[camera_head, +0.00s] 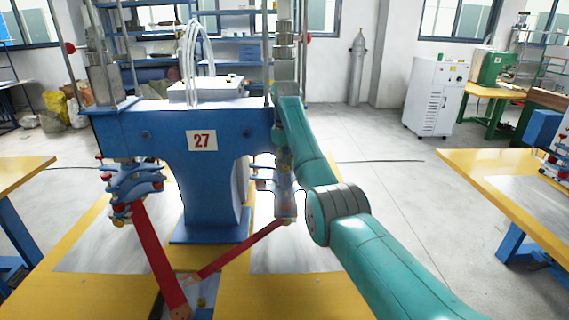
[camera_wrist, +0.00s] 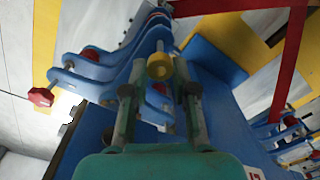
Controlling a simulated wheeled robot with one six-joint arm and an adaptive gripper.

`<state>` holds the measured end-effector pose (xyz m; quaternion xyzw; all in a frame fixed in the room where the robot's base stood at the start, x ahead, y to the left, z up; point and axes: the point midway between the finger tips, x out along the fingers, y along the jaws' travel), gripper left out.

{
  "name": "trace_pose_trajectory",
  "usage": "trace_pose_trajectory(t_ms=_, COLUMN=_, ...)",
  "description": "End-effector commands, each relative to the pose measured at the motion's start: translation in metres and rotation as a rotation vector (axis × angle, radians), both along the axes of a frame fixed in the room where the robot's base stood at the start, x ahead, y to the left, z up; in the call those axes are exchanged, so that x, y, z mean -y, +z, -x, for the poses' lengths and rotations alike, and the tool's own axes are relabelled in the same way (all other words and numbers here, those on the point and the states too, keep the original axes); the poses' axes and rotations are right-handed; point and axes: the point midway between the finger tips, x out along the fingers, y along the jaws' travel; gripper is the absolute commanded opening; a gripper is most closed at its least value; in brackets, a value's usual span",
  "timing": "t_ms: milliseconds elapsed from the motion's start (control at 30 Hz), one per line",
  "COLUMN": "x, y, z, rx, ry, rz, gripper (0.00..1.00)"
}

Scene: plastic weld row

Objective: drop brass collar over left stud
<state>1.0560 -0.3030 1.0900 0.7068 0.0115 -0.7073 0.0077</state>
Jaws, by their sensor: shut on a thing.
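In the wrist view my gripper (camera_wrist: 160,75) is shut on the brass collar (camera_wrist: 160,66), a short yellow ring held between the two fingertips. The collar is in front of the blue brackets of a weld head (camera_wrist: 92,62). I cannot tell whether it touches them or sits over a stud. No stud can be clearly made out as the left stud. In the head view my teal arm reaches up to the right side of the blue machine (camera_head: 215,120) marked 27; the gripper and collar cannot be made out there.
The left weld head (camera_head: 135,185) has stacked blue brackets and red knobs. Red bars (camera_head: 158,255) slant over the yellow table (camera_head: 75,240). In the wrist view a red knob (camera_wrist: 41,97) sticks out left of the gripper. Another yellow table (camera_head: 470,175) stands at right, with open floor between.

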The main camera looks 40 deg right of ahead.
Motion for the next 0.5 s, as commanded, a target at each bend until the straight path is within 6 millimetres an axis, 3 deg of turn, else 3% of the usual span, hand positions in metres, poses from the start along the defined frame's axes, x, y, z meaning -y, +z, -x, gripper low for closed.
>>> trace_pose_trajectory(t_ms=500, x=-0.0002, y=-0.0042, z=0.0003, rx=0.0, ry=0.0, rz=0.0, gripper=0.0)
